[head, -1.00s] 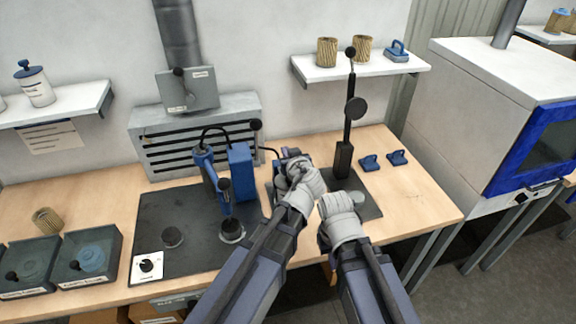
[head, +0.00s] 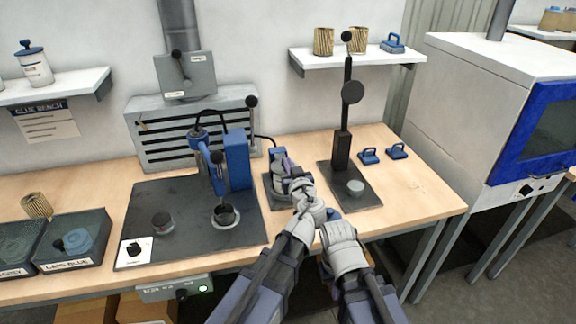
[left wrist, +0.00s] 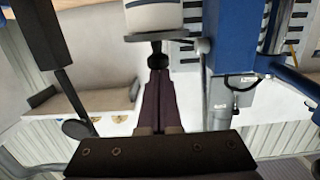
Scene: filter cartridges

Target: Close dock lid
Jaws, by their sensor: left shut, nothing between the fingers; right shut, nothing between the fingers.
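A small blue and grey device (head: 277,157), which I take to be the dock, stands on a dark plate in the middle of the bench. My arms partly hide it, and I cannot tell how its lid stands. My left gripper (head: 290,166) is shut and empty, its tips at the device. In the left wrist view its dark fingers (left wrist: 157,82) lie together, their tips close to a black knob (left wrist: 157,52) below a white cylinder (left wrist: 153,16) with a blue band; contact is unclear. My right gripper (head: 320,210) is shut and empty beside the left wrist, partly hidden.
A blue press (head: 238,160) stands on a dark mat to the left. A tall black lever stand (head: 342,150) rises close on the right. The bench's right end is clear.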

